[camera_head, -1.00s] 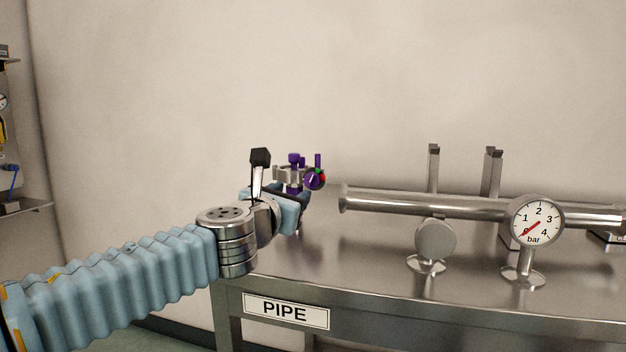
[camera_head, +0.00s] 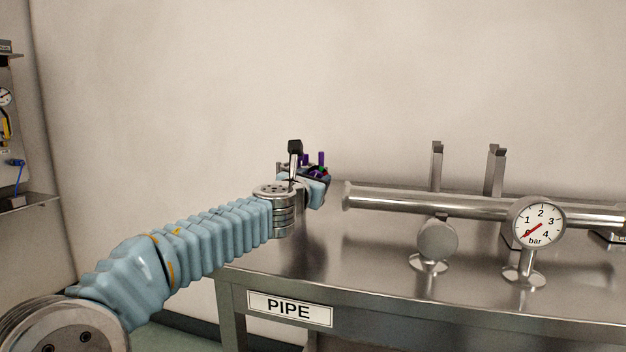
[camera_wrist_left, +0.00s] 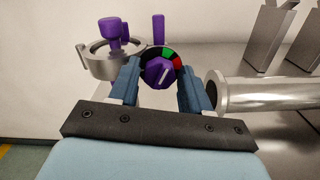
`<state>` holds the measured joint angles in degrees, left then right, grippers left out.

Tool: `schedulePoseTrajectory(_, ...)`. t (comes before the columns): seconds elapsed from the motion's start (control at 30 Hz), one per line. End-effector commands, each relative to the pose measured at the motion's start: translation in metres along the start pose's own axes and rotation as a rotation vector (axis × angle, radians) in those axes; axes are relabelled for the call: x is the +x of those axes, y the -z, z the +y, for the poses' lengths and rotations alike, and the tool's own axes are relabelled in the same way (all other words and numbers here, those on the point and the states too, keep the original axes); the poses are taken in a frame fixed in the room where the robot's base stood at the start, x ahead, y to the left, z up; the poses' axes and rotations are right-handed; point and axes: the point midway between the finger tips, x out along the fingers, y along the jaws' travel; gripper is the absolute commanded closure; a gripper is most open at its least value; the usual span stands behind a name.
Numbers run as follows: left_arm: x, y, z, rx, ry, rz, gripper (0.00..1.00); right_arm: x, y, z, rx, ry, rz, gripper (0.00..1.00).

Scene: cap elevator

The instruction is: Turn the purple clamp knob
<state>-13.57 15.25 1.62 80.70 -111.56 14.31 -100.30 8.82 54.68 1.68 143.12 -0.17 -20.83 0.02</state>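The purple clamp knob (camera_wrist_left: 158,72) shows in the left wrist view, with a white pointer line and a red, green and black dial (camera_wrist_left: 172,57) behind it. My left gripper (camera_wrist_left: 158,78) is open, with one blue finger on each side of the knob. Whether the fingers touch it I cannot tell. The knob belongs to a clamp with a metal ring (camera_wrist_left: 95,62) and purple posts. In the head view my left gripper (camera_head: 318,184) hides most of the clamp (camera_head: 321,160); a purple post sticks up above it. My right gripper is not in view.
A steel pipe (camera_head: 420,204) lies on stands just right of the clamp, its end close to my gripper. A pressure gauge (camera_head: 538,222) stands on the metal table (camera_head: 380,290). Two upright brackets (camera_head: 437,167) rise behind the pipe.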

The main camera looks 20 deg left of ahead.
Motion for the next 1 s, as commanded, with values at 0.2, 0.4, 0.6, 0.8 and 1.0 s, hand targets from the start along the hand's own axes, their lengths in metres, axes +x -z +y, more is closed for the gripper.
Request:
schedulePoseTrajectory(0.2, 0.0, 0.0, 0.0, 0.0, 0.0, 0.0, 0.86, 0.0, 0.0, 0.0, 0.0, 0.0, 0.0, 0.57)
schedulePoseTrajectory(0.4, 0.0, 0.0, 0.0, -0.006, 0.0, 0.0, 0.93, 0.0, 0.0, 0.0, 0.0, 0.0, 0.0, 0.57)
schedulePoseTrajectory(0.6, 0.0, 0.001, 0.0, -0.058, 0.0, 0.0, 0.93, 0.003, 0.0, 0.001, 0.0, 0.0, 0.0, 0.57)
schedulePoseTrajectory(0.8, 0.0, 0.001, 0.0, -0.184, 0.0, -0.001, 0.93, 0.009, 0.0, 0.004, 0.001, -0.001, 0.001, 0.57)
schedulePoseTrajectory(1.0, 0.0, 0.002, 0.001, -0.365, 0.0, -0.001, 0.93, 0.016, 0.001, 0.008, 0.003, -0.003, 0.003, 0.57)
